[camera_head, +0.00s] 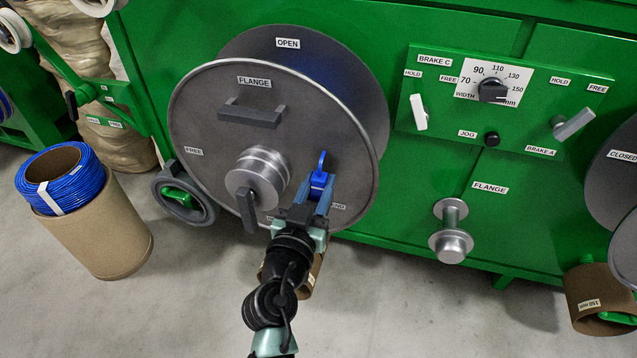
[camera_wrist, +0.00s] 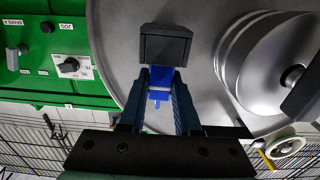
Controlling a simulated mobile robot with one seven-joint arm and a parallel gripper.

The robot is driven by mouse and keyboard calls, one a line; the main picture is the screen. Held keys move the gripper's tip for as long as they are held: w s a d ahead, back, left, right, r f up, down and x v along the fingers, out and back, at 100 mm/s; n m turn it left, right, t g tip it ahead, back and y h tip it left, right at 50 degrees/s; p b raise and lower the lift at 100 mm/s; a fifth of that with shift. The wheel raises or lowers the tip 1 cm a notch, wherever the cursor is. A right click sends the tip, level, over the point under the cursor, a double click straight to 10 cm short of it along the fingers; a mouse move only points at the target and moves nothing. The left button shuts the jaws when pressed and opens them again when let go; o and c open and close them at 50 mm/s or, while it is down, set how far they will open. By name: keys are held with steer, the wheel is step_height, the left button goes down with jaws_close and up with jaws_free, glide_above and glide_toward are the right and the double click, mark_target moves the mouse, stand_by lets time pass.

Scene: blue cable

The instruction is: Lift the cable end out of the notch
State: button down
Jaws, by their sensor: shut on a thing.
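The blue cable end (camera_head: 321,160) shows at the lower right of the grey flange (camera_head: 205,130), with a short hooked tip pointing up past my fingers. My gripper (camera_head: 319,182) is shut on this blue piece, in front of the flange face. In the wrist view the blue cable end (camera_wrist: 160,77) sits between the fingertips of my gripper (camera_wrist: 161,85). A dark grey block (camera_wrist: 165,45) on the flange lies right beyond the fingertips. The notch itself is hidden, and I cannot tell whether the cable is still in it.
The metal hub (camera_head: 258,178) with a dark lever (camera_head: 247,210) stands out left of my gripper. A grey handle (camera_head: 252,115) is above. A blue cable coil (camera_head: 68,185) rests on a cardboard drum (camera_head: 105,235) at left. A brake panel (camera_head: 450,118) is at right.

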steer(key=shift+r+p, duration=0.55)
steer(key=shift+r, duration=0.45)
stand_by(0.8)
steer(key=shift+r+p, duration=2.1)
steer(key=shift+r, duration=0.7)
